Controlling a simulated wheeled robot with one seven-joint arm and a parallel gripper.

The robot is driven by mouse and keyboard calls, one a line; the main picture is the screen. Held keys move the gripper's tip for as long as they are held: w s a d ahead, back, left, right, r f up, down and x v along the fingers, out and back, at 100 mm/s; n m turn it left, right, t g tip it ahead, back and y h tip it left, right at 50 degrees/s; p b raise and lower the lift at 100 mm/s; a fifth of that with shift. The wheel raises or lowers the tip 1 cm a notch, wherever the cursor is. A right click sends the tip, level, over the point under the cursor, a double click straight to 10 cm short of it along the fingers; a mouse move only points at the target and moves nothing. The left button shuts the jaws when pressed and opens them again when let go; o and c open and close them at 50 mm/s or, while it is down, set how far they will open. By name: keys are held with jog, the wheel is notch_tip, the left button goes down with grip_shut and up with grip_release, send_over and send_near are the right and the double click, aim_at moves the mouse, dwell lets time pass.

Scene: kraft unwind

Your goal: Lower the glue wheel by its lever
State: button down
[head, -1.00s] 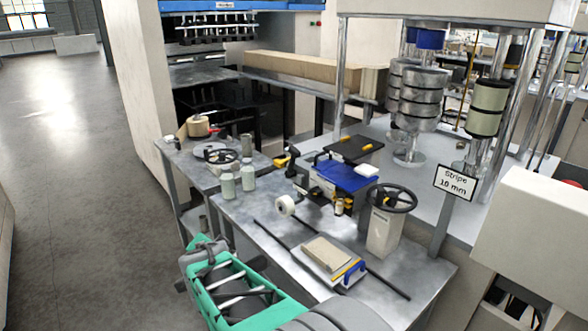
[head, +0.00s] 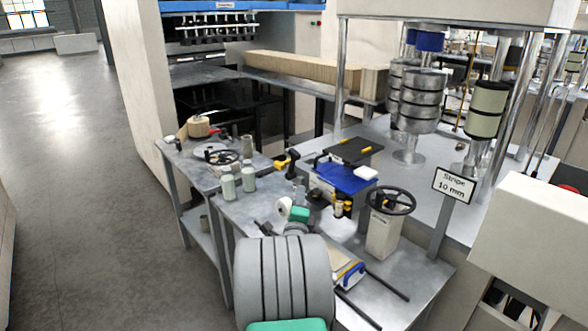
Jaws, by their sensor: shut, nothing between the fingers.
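I cannot clearly make out the glue wheel or its lever. A black handwheel (head: 391,200) sits on a pale upright box on the metal bench (head: 235,208), right of my arm. A smaller dark handwheel (head: 221,157) lies on the left bench. A yellow-and-black handled part (head: 287,160) stands behind my gripper. My arm reaches over the bench from the bottom of the head view. My gripper (head: 299,196) shows small beyond the teal wrist, near a white roll and a blue-topped unit. It looks shut and empty; its fingers are hard to make out.
A blue-topped unit (head: 345,178) stands behind my gripper. Two pale green jars (head: 249,181) stand to its left. A sign reading "Stripe 10 mm" (head: 455,185) and stacked metal rollers (head: 420,100) stand to the right. Open floor (head: 70,200) lies at the left.

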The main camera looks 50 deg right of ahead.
aim_at(294, 164)
jog(key=w+d+r+p, duration=0.2)
jog(key=w+d+p, duration=0.1)
jog(key=w+d, duration=0.4)
jog(key=shift+w+r+p, duration=0.2)
jog(key=shift+w+p, duration=0.05)
jog(key=shift+p, duration=0.05)
